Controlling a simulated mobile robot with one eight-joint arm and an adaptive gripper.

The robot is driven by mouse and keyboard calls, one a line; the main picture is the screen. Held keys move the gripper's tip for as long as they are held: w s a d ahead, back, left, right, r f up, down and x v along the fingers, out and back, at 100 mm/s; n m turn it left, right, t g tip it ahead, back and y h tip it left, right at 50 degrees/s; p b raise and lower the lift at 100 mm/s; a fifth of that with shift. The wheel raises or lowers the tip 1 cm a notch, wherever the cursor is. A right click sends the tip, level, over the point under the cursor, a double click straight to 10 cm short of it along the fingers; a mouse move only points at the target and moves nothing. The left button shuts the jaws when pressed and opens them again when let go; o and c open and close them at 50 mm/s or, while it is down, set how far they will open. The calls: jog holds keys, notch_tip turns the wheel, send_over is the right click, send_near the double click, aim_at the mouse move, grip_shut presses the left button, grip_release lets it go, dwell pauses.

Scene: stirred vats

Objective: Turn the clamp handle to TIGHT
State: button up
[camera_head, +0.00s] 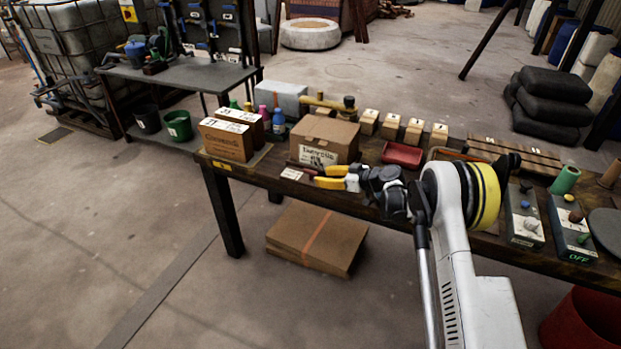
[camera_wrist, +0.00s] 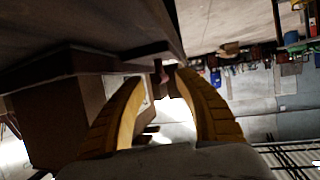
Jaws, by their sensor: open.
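My gripper (camera_head: 322,176) is at the front edge of the wooden bench, in front of a cardboard box, its yellow fingers pointing left. In the wrist view my gripper (camera_wrist: 165,75) has its two fingers spread apart. A small dark reddish-brown piece (camera_wrist: 158,74) shows at the gap between the fingertips; it may be the clamp handle. I cannot tell whether the fingers touch it. A small white label (camera_head: 291,174) lies on the bench edge just left of the fingertips; its writing is too small to read. The handle's setting cannot be made out.
The cardboard box (camera_head: 324,139) stands right behind my gripper. More boxes (camera_head: 226,140) and bottles (camera_head: 278,122) stand to the left. A red tray (camera_head: 402,155) and control boxes (camera_head: 523,217) are to the right. Flat cardboard (camera_head: 316,238) lies on the floor below.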

aim_at(311, 174)
jog(key=b+x, duration=0.2)
jog(key=x, duration=0.4)
jog(key=shift+w+f, duration=0.1)
grip_shut()
